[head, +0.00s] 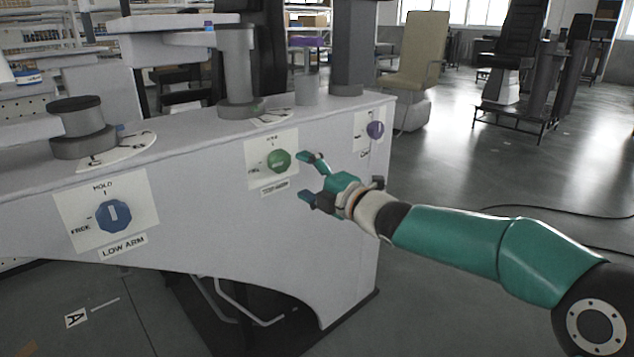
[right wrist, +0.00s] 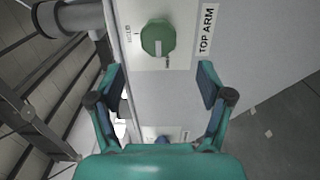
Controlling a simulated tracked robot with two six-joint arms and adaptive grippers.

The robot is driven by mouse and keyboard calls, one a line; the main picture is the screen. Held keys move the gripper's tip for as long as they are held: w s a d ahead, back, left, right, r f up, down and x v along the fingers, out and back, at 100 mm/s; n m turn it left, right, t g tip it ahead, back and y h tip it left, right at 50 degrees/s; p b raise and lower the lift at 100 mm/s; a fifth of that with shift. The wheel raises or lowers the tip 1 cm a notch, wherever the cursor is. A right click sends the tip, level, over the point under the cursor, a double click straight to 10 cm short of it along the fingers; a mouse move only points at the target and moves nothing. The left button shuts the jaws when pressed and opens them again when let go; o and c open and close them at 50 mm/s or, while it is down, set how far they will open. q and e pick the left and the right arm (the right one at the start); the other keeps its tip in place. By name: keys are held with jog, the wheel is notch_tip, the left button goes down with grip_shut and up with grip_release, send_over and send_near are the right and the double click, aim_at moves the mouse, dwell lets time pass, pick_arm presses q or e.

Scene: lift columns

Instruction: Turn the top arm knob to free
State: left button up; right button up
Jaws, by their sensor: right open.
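The top arm knob (head: 279,161) is green and sits on a pale plate on the side of the grey column base. In the right wrist view the knob (right wrist: 158,36) is near the top centre, beside the label TOP ARM (right wrist: 207,30). A pale mark on it lies toward its lower edge, on the side of small blurred lettering. My right gripper (head: 309,177) is open and empty, just right of the knob and apart from it. In the right wrist view its fingers (right wrist: 160,80) are spread below the knob. My left gripper is not in view.
A blue LOW ARM knob (head: 114,215) sits to the left on the same side, and a purple knob (head: 375,130) near the right end. Cylindrical columns (head: 237,65) rise from the ledge above. Open floor (head: 450,160) lies to the right.

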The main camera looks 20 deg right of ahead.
jog(key=shift+v, duration=1.55)
